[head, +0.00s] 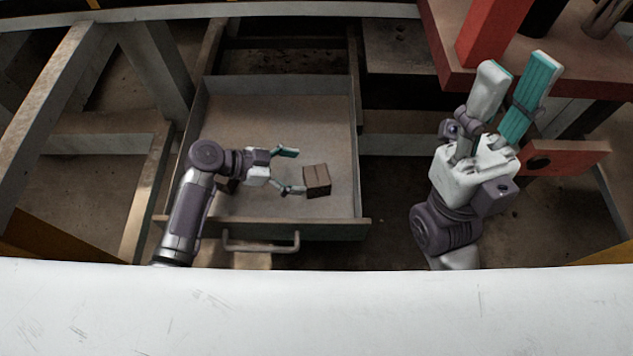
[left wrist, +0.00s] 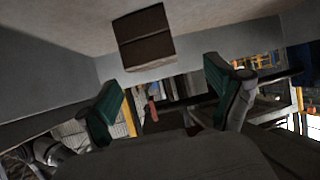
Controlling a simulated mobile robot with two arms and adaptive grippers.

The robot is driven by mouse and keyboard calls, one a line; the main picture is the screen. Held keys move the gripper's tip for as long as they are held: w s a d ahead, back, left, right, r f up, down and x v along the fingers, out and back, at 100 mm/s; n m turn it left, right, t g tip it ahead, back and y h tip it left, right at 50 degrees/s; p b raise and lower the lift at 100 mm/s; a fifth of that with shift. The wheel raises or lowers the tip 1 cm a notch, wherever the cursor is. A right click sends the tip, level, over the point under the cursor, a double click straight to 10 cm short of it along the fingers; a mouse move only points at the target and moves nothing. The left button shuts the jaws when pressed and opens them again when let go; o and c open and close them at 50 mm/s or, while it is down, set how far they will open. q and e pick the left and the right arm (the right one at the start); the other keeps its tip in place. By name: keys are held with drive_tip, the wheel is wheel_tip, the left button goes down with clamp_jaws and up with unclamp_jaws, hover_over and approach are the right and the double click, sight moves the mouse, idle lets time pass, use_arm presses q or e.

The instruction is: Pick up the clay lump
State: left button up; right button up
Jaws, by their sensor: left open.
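A brown block (head: 317,180), the only thing near my left gripper that could be the clay lump, is in the open drawer (head: 320,112). It has a dark line across it. My left gripper (head: 289,171) is inside the drawer, open and empty, with its fingers just left of the block. In the left wrist view the block (left wrist: 145,38) shows beyond and above the parted teal fingertips (left wrist: 160,82), apart from them. My right gripper (head: 518,68) is open and empty, far right of the drawer, with its fingers pointing up in the picture.
A red-brown bench (head: 565,75) stands near my right gripper. The back of the drawer floor is clear.

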sight(312, 176)
use_arm(q)
drive_tip(key=x, duration=0.2)
drive_tip(key=b+x, duration=0.2)
drive_tip(key=x, duration=0.1)
drive_tip(key=shift+s+d+f, duration=0.3)
drive_tip(key=shift+s, duration=0.05)
drive_tip(key=c, duration=1.3)
drive_tip(key=shift+c, duration=0.3)
drive_tip(key=shift+r, duration=0.15)
